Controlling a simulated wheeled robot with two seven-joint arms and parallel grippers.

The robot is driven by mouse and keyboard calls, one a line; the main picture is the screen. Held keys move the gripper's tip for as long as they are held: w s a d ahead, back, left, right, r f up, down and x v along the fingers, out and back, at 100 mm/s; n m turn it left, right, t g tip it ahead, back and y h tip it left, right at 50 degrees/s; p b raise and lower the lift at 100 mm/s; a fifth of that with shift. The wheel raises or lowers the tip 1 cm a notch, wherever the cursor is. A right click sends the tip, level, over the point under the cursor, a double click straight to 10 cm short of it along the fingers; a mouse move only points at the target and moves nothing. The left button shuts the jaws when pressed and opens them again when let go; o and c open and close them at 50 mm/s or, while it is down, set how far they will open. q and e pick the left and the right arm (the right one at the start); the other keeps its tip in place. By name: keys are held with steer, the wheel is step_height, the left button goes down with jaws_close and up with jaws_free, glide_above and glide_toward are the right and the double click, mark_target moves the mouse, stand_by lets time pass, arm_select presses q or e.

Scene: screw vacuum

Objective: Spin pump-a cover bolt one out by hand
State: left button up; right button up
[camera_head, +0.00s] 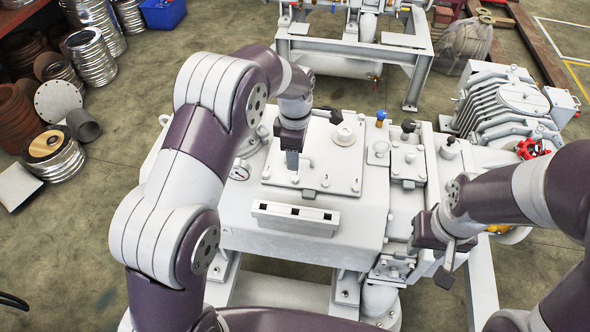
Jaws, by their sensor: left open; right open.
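The pump (232,213) is a large white housing in the middle of the head view. A square cover plate (343,165) lies on its top, with small bolts along its edges. One cover bolt (326,183) shows on the near edge, right of my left gripper (292,166). The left gripper points down over the near left part of the cover and is open. Its fingertips hide what lies directly under them, and I cannot tell whether they touch a bolt. I cannot tell which bolt is number one. My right gripper (446,266) is open and empty beside the pump's right front edge.
A white bar with dark square slots (295,217) lies along the pump's near top edge. Small valves (381,117) stand right of the cover. A finned motor (510,105) and a red handwheel (533,148) are at right. Metal rings (90,55) are stacked on the floor at left.

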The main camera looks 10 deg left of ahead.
arm_select(q)
step_height(320, 180, up, 4)
steer(key=shift+r+p, duration=0.2)
steer(key=shift+p, duration=0.45)
